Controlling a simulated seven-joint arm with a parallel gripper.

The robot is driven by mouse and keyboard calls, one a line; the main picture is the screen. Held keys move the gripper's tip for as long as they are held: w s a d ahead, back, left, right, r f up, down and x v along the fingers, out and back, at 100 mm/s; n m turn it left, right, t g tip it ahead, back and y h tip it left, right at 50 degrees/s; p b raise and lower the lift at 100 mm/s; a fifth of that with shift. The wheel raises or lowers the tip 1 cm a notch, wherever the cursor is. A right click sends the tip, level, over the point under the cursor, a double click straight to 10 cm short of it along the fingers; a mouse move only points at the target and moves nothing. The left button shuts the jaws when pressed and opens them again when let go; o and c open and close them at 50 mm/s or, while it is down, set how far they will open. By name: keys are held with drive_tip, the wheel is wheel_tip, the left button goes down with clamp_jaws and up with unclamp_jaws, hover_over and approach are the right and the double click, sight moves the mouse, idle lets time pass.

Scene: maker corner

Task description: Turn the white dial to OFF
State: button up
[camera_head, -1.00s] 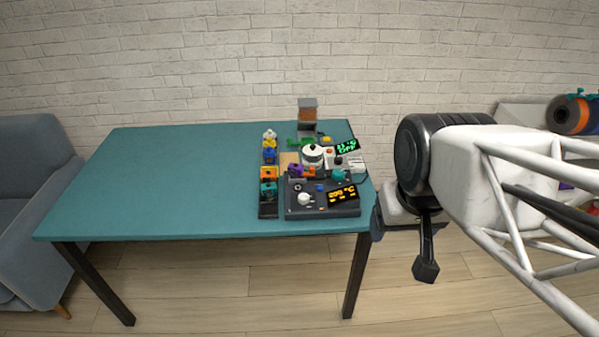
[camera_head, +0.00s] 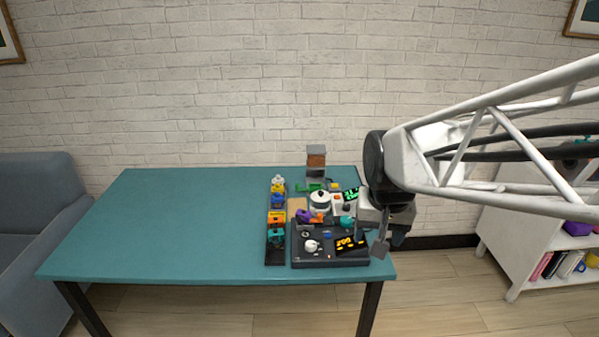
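The white dial (camera_head: 311,246) is a small round knob on the left part of a dark control box (camera_head: 328,261) near the table's front right. The box has a display (camera_head: 351,242) with yellow digits to the right of the dial. The dial's marks, and where it points, are too small to read. My gripper (camera_head: 380,247) hangs at the right end of the box, to the right of the dial and apart from it. A dark finger shows pointing down; whether the gripper is open or shut is not clear.
A dark rack with coloured blocks (camera_head: 277,217) stands left of the box. The table's left side (camera_head: 160,225) is clear. A white shelf (camera_head: 515,245) stands at right.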

drive_tip(key=w+a+f+m+g, duration=0.15)
drive_tip(key=w+f, duration=0.25)
drive_tip(key=w, duration=0.4)
drive_tip(key=w+a+f+m+t, duration=0.1)
drive_tip(key=w+a+f, duration=0.25)
drive_tip(key=w, duration=0.35)
drive_tip(key=m+g, duration=0.2)
approach(311, 243)
drive_tip(key=shift+s+d+f+t, duration=0.2)
drive_tip(key=shift+s+f+t, duration=0.05)
drive_tip(key=shift+s, duration=0.4)
drive_tip(key=shift+w+a+f, duration=0.2)
drive_tip(key=shift+w+f, duration=0.15)
drive_tip(key=shift+f, duration=0.2)
drive_tip(key=shift+f, duration=0.1)
drive_tip(key=shift+f, duration=3.8)
drive_tip(key=c, duration=0.9)
